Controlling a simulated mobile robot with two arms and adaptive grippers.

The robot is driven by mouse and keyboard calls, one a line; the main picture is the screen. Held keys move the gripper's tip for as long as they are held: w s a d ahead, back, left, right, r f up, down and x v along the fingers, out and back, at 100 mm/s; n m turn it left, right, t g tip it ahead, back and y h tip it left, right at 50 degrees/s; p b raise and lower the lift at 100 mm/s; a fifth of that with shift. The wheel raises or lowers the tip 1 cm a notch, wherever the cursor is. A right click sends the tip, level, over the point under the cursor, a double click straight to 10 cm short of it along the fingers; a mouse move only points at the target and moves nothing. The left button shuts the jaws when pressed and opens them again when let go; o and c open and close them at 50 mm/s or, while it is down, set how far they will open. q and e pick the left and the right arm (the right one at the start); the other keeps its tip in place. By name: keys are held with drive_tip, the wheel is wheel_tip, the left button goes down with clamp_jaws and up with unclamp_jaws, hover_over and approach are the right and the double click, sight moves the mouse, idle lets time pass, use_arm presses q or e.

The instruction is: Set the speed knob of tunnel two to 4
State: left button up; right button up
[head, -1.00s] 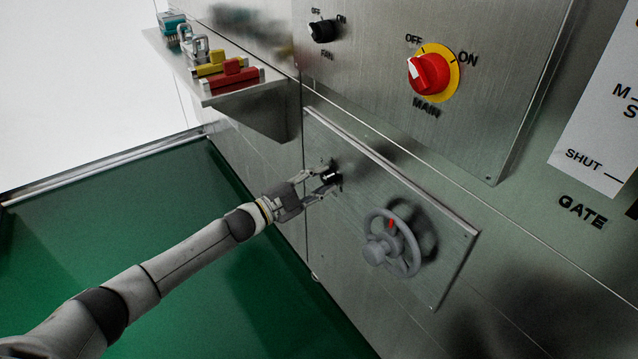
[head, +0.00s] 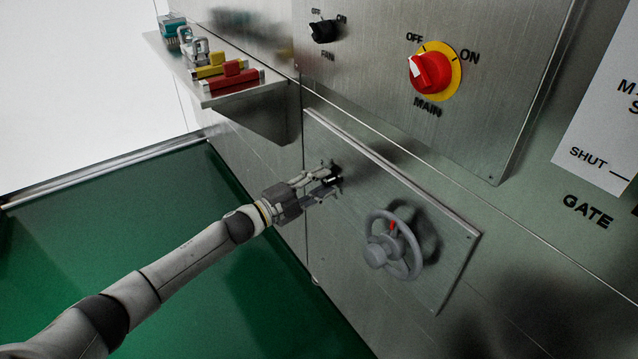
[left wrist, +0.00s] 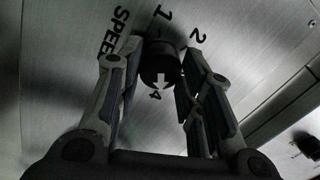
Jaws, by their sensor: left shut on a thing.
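The black speed knob (head: 334,179) sits on the lower steel panel, mostly hidden in the head view by my left gripper (head: 328,176). In the left wrist view the knob (left wrist: 160,62) is between the two fingertips, which are shut on it. A white arrow mark on the knob points down in that picture, at the printed 4 (left wrist: 155,95). The printed 1 (left wrist: 162,15), 2 (left wrist: 198,33) and the word SPEED (left wrist: 122,30) show around it. A 3 is not visible. My right gripper is not in view.
A grey handwheel (head: 393,242) stands out from the panel just right of my gripper. Above are the red MAIN switch (head: 430,72) and black FAN knob (head: 323,31). A shelf (head: 250,92) with padlocks and lockout tags juts out at upper left. Green floor lies below.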

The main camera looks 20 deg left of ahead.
use_arm(q)
drive_tip(key=o, duration=1.1)
drive_tip(key=shift+c, duration=0.2)
drive_tip(key=v, duration=1.2)
